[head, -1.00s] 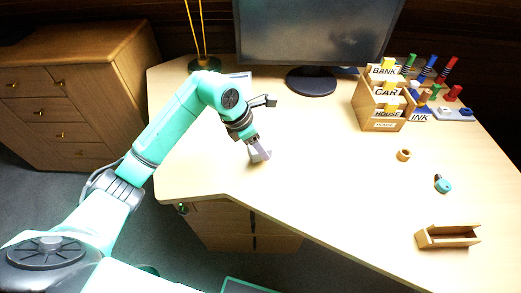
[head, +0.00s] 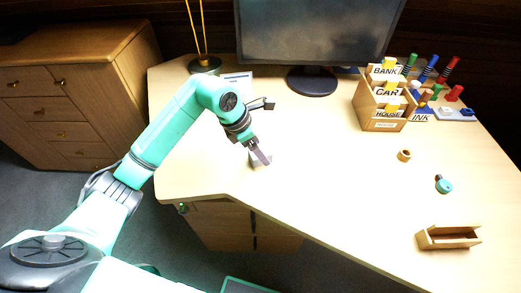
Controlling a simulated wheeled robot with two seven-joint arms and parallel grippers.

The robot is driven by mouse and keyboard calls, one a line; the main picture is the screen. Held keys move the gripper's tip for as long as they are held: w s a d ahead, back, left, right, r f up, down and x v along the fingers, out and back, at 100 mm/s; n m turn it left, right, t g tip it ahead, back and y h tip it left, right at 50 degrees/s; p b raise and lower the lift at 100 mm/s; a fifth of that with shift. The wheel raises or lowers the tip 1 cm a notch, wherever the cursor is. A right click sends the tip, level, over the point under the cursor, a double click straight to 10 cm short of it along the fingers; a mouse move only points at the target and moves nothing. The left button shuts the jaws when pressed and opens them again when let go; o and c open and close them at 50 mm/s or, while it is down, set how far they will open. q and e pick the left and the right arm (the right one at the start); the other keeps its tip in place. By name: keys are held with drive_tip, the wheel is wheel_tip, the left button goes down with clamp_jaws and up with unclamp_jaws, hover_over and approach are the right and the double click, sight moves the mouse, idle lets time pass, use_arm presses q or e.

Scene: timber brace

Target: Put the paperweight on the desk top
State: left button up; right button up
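A small grey block (head: 255,163), which may be the paperweight, shows on the desk top (head: 330,165) behind and below my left gripper (head: 264,158). The fingers hide part of it, and its full shape is too small to make out. My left gripper points down over the front left part of the desk, close to the surface. I cannot tell whether its fingers are apart or touch the block. My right gripper is not in view.
A monitor (head: 315,40) stands at the back. A wooden letter sorter (head: 383,105) and coloured pegs (head: 430,70) are at the back right. A wooden ring (head: 403,155), a teal item (head: 444,185) and an open wooden box (head: 447,237) lie at right. The desk's middle is clear.

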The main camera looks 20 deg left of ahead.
use_arm(q)
drive_tip(key=v, duration=1)
drive_tip(key=shift+r, duration=0.2)
drive_tip(key=shift+s+f, duration=0.1)
drive_tip(key=shift+s, duration=0.1)
